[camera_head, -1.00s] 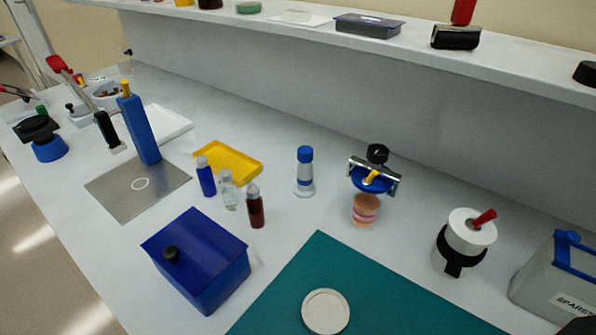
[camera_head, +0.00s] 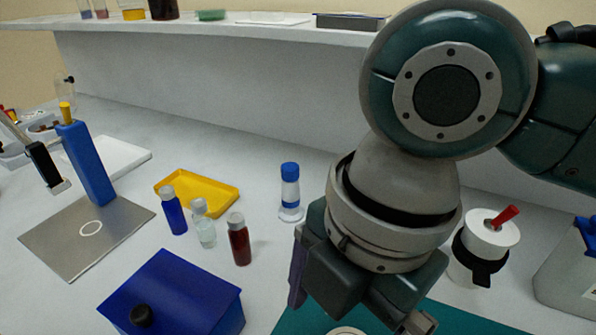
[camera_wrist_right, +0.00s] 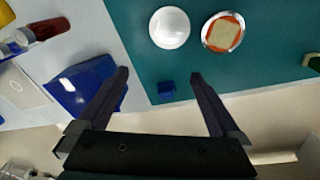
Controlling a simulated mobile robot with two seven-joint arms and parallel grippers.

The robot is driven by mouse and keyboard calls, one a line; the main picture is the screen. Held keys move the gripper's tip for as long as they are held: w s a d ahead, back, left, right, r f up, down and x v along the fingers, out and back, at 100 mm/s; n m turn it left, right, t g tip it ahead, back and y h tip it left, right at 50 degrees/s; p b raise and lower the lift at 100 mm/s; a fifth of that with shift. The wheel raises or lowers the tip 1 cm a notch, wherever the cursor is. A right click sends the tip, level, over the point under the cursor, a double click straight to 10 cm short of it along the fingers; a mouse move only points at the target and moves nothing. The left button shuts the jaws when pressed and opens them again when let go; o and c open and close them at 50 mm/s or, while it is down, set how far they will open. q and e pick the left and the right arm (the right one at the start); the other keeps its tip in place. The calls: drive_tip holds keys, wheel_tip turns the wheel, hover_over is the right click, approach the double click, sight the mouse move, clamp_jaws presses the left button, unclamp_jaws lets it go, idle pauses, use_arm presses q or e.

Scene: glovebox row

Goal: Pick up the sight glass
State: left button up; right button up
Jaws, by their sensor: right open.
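My right gripper (camera_head: 352,318) reaches in from the right in the head view, over the front of the teal mat (camera_head: 470,320). A silver-rimmed round piece with an orange ring and a beige square centre (camera_wrist_right: 223,33) lies on the mat, beyond the right finger. A white round disc (camera_wrist_right: 170,27) lies beside it. I cannot tell for sure which thing is the sight glass. My left gripper is not in view.
A small blue block (camera_wrist_right: 167,89) is near the mat's edge. A blue box (camera_head: 175,292), a dark red bottle (camera_head: 239,240), a blue-capped bottle (camera_head: 290,192) and a yellow tray (camera_head: 197,191) stand left of the arm. A white-topped pot (camera_head: 487,238) stands right.

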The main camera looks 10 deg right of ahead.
drive_tip(key=shift+n+h, duration=0.7)
drive_tip(key=shift+n, duration=0.2)
drive_tip(key=d+f, duration=0.1)
drive_tip(key=f, duration=0.2)
drive_tip(key=w+d+f+b, duration=0.1)
drive_tip(key=f, duration=0.2)
drive_tip(key=d+f, duration=0.1)
drive_tip(key=f, duration=0.3)
drive_tip(key=shift+w+f+b, duration=0.1)
drive_tip(key=shift+w+b, duration=0.25)
drive_tip(key=shift+c, duration=0.2)
clamp_jaws()
